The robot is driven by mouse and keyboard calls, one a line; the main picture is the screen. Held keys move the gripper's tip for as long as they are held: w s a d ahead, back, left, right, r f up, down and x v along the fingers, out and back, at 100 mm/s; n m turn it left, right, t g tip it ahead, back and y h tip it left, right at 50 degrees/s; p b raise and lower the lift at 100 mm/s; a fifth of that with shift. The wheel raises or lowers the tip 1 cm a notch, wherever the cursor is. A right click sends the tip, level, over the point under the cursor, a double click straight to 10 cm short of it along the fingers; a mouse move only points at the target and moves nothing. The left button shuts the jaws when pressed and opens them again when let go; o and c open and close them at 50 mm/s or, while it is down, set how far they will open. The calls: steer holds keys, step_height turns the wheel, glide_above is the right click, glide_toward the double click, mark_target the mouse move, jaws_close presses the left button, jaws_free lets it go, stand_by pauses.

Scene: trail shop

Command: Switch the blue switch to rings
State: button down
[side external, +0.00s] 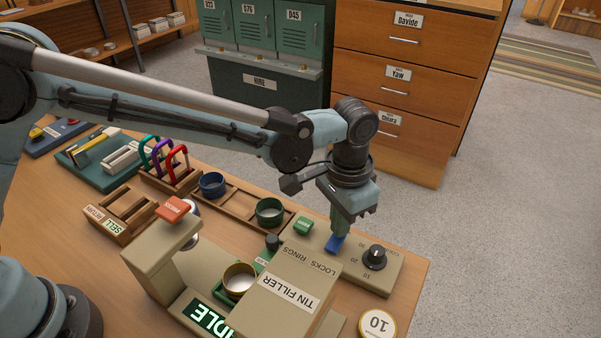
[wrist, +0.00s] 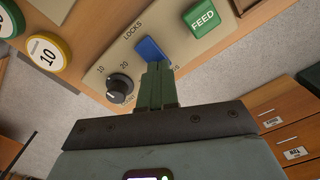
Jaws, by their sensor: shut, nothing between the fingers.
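The blue switch (side external: 335,243) sits on the beige panel (side external: 352,266) of the tin filler. It also shows in the wrist view (wrist: 150,49), with the LOCKS label (wrist: 132,30) beside it. Which way the switch is tipped is unclear.
A green FEED button (side external: 303,226) and a black dial (side external: 375,257) flank the switch closely. The tin filler housing (side external: 290,290) stands in front, with an open tin (side external: 239,280) beside it. A wooden tray (side external: 238,205) with round tins lies behind. Drawers stand beyond the table.

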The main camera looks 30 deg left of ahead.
steer(key=shift+f, duration=0.5)
steer(key=shift+r, duration=3.55)
steer(key=a+r+n+t, duration=0.2)
steer(key=a+r, duration=0.3)
steer(key=a, duration=0.5)
steer(key=s+a+n+t, duration=0.2)
steer(key=s+a, duration=0.3)
steer(key=a, duration=0.4)
steer(key=s+a+f+n+t, duration=0.1)
steer(key=s+a+n+t, duration=0.1)
steer(key=s+a, duration=0.3)
steer(key=a+t, duration=0.1)
steer(key=a, duration=0.3)
steer(key=shift+s+a+f, duration=0.15)
steer(key=shift+a+f, duration=0.1)
steer(key=shift+a, duration=0.15)
